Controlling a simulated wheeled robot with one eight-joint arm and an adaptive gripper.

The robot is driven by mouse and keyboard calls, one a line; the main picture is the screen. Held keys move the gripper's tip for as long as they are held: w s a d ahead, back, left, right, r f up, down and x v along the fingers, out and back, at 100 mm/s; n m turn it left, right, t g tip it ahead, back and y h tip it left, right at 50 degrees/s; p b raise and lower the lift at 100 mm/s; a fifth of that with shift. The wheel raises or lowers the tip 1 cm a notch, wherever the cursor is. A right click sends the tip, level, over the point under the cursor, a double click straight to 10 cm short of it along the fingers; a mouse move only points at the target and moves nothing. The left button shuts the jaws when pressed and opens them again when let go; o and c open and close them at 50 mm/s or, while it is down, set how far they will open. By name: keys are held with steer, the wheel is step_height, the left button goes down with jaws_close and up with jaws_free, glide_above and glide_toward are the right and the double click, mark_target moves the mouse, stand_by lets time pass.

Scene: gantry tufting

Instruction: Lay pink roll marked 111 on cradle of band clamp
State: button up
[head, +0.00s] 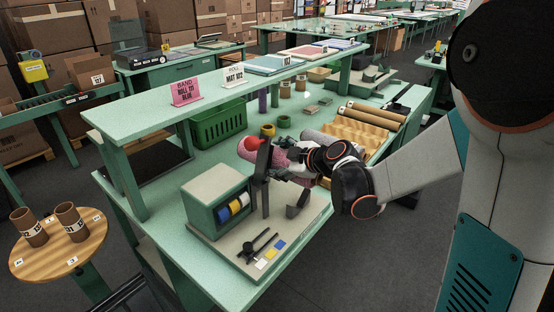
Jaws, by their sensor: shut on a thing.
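The pink roll (280,156) is held in my gripper (293,167) above the bench, behind the band clamp; its marking cannot be read. The clamp's dark post and red knob stand in front of part of the roll. The band clamp (214,203) is a green housing with blue, white and yellow band reels, on a grey base plate. A dark curved cradle (298,206) stands on the right of that plate, with nothing on it. The roll is apart from the cradle, farther back and higher. My gripper's fingers are partly hidden by the wrist and post.
A pink sign (186,91) reading "BAND ROLL 111 BLUE" stands on the upper shelf (150,112). A green crate (219,125) sits under it. A wavy wooden rack (356,131) with brown tubes lies behind my wrist. A round table (58,257) holds two tubes at left.

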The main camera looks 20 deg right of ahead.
mark_target(304, 185)
steer(key=shift+f+b, duration=3.3)
steer(key=shift+f, duration=1.1)
steer(key=shift+c, duration=0.2)
steer(key=o, duration=1.3)
steer(key=v, duration=1.2)
